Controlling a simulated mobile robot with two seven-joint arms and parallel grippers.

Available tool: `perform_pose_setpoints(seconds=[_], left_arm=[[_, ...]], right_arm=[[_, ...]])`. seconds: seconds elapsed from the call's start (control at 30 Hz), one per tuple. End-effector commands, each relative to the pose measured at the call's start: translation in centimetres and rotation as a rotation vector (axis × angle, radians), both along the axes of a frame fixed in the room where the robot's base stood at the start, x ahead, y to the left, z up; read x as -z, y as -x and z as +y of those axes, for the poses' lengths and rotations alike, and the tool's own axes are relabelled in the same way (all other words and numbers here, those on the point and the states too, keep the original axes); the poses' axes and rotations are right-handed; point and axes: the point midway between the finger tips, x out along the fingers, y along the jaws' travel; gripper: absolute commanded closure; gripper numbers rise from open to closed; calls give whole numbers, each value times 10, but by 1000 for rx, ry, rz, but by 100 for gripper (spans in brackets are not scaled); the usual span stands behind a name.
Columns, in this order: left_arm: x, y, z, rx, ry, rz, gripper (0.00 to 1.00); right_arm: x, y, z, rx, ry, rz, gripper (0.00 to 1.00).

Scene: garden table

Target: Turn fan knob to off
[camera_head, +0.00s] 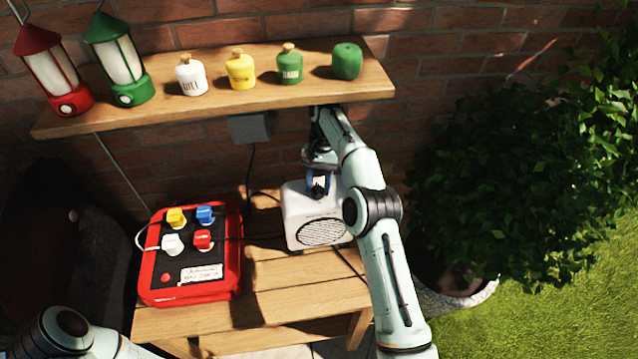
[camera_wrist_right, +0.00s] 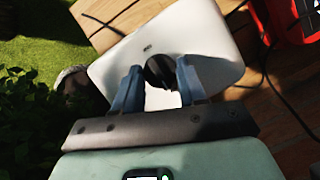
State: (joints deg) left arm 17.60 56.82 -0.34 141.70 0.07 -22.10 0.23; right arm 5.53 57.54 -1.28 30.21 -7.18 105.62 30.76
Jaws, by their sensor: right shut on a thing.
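The fan (camera_head: 297,208) is a white box with a round dark grille on its front, standing on the wooden table. Its black knob (camera_wrist_right: 161,71) is on the top face, seen in the right wrist view. My right gripper (camera_head: 318,188) reaches down over the fan. In the right wrist view its two blue fingers (camera_wrist_right: 160,85) are on either side of the knob, shut on it. The knob's pointer and the label beside it are too small to read. Of my left arm, only a link shows at the bottom left of the head view; its gripper is out of view.
A red box (camera_head: 148,284) with several coloured knobs stands left of the fan on the wooden table (camera_head: 310,299). A shelf (camera_head: 215,105) above holds two lanterns and several small canisters, close to my right arm. A bush (camera_head: 500,170) is at the right. Cables run behind the fan.

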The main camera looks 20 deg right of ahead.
Motion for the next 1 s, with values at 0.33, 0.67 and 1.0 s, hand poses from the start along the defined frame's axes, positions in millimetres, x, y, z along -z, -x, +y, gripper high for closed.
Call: perform_pose_setpoints(seconds=[0.33, 0.67, 1.0], left_arm=[[1, 1, 0, 0, 0, 1, 57], [0, 0, 0, 0, 0, 0, 57], [0, 0, 0, 0, 0, 0, 57]], right_arm=[[3, 1, 3, -4, -6, 7, 34], [1, 1, 1, 2, -2, 3, 34], [0, 3, -2, 261, -3, 3, 34]])
